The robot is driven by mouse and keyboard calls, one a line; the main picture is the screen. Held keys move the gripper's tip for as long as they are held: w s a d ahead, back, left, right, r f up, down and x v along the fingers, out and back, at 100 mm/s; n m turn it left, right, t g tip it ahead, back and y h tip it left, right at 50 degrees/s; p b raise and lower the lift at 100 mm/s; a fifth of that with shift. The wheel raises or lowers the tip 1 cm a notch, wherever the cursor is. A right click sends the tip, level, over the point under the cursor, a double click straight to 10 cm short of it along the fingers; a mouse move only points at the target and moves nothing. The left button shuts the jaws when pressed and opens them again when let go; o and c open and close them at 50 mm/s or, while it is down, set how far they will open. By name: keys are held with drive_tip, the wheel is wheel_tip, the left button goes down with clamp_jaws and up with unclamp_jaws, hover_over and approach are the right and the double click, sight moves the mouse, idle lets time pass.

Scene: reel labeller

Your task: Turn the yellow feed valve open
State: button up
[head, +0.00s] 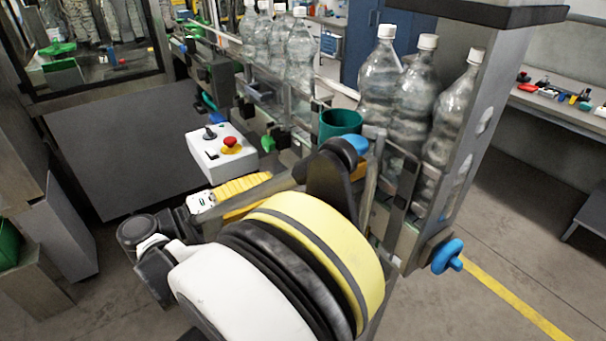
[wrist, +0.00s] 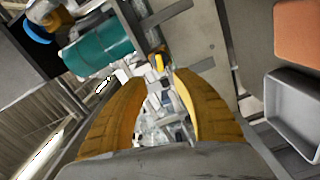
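My gripper (head: 272,187) shows in the head view as two yellow ribbed fingers, partly hidden by my own arm. In the wrist view my gripper (wrist: 161,77) is open, with a clear gap between its fingertips. A small yellow part (wrist: 157,62), which looks like the yellow feed valve, shows just past the fingertips. I cannot tell whether the fingers touch it. In the head view a yellow-orange part (head: 361,170) shows behind my arm; I cannot tell whether it is the valve.
A green cylinder (head: 341,122) stands near the fingers and also shows in the wrist view (wrist: 98,50). A control box (head: 221,152) with a red button is close on the left. Clear bottles (head: 415,100) line the conveyor. A blue knob (head: 447,256) sticks out at right.

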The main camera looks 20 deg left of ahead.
sight(303, 172)
drive_tip(key=b+x, duration=0.2)
drive_tip(key=x, duration=0.7)
drive_tip(key=shift+w+d, duration=0.2)
drive_tip(key=shift+d, duration=0.05)
clamp_jaws()
